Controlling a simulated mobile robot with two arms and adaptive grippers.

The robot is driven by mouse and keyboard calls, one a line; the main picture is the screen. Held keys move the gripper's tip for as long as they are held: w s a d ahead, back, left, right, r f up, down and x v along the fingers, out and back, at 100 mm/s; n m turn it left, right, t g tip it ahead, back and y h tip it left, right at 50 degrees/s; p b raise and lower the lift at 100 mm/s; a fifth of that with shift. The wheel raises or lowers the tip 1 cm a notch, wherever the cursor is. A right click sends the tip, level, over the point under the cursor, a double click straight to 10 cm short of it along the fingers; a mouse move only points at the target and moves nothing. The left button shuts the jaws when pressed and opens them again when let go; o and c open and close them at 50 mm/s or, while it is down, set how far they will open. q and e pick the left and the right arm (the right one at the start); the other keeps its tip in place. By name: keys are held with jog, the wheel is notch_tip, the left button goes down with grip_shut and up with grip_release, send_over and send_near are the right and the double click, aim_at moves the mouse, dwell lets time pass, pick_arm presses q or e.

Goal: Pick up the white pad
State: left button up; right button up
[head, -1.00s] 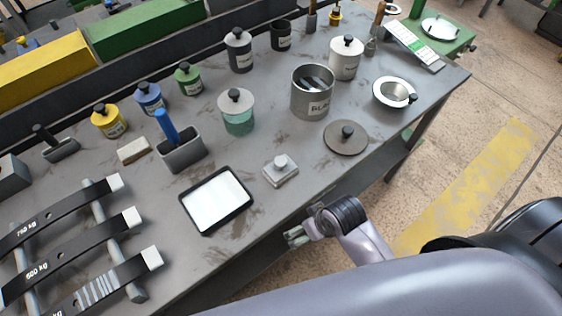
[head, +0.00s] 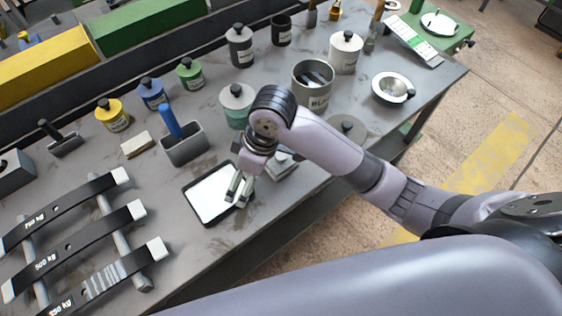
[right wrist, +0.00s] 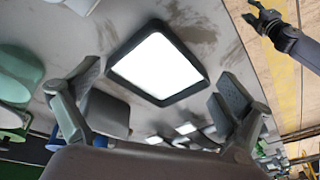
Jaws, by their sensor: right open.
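The white pad (head: 212,195) lies flat in a shallow black frame on the grey bench in the head view. In the right wrist view the pad (right wrist: 157,66) is bright white, near the middle top, between and beyond the fingers. My right gripper (head: 238,190) is over the pad's right edge in the head view and hides part of it. In the right wrist view its two fingers (right wrist: 158,98) are apart with nothing between them. The gap to the pad is hard to judge.
A grey block with a knob (head: 283,165) sits right of the pad, partly hidden by my right arm. A grey holder with a blue handle (head: 183,148) stands behind it. Black weight bars (head: 70,250) lie on the left. Lidded jars (head: 239,48) line the back.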

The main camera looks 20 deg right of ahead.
jog(key=w+d+r+n+h, duration=0.1)
jog(key=w+d+r+h, duration=0.1)
jog(key=w+r, duration=0.2)
jog(key=g+h, duration=0.2)
jog(key=h, duration=0.1)
send_near(280, 154)
jog(key=shift+n, duration=0.4)
jog(key=f, duration=0.4)
jog(key=d+f, duration=0.1)
jog(key=f, duration=0.2)
jog(key=shift+d+f+p, duration=0.1)
jog(key=shift+p, duration=0.25)
jog(key=f, duration=0.1)
jog(key=f+p, duration=0.1)
jog(key=f, duration=0.1)
jog(key=s+f, duration=0.1)
jog(key=shift+d+f+p, duration=0.3)
jog(key=shift+f, duration=0.3)
jog(key=shift+c, duration=0.5)
jog(key=c, duration=0.9)
